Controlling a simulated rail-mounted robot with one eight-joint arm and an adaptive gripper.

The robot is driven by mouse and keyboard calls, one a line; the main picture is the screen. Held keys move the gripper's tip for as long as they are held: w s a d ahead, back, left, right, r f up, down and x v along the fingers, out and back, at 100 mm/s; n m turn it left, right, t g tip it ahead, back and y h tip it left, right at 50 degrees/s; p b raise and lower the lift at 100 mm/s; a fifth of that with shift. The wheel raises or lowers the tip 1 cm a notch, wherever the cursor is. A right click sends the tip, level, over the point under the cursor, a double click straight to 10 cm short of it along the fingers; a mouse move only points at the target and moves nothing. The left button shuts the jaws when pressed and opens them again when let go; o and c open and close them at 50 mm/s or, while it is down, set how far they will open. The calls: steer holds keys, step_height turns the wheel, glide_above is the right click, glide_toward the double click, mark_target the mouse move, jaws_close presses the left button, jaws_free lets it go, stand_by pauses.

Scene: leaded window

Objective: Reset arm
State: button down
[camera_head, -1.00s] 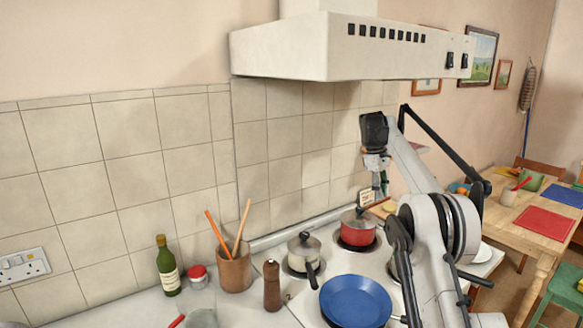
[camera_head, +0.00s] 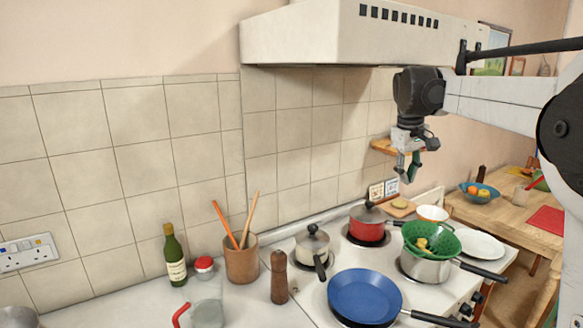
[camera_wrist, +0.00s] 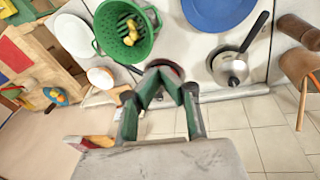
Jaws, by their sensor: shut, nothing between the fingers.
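My gripper (camera_head: 407,178) hangs from my arm at the upper right in the head view, pointing down in the air above the back of the stove. It is shut and empty. In the wrist view its green-padded fingers (camera_wrist: 165,78) meet at the tips, over the red pot, which they mostly hide. In the head view the red pot (camera_head: 366,228) stands on the stove below and left of the gripper. The gripper touches nothing that I can see.
A green colander (camera_head: 447,246) with yellow food sits on a pot at right. A blue pan (camera_head: 364,297) and a lidded pot (camera_head: 312,245) are on the stove. The range hood (camera_head: 340,38) hangs above.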

steer(key=s+a+f+m+t+b, duration=0.1)
steer(key=s+a+f, duration=0.15)
steer(key=s, duration=0.75)
steer(key=s+a+f+m+t+b, duration=0.15)
steer(key=s+a, duration=0.25)
steer(key=s, duration=0.7)
steer(key=s+a+f+m+t+y+b, duration=0.1)
steer(key=s+a+f+t, duration=0.2)
steer(key=s+f, duration=1.1)
steer(key=shift+s+a+b, duration=0.2)
steer(key=shift+s+b, duration=0.1)
steer(key=shift+s, duration=0.85)
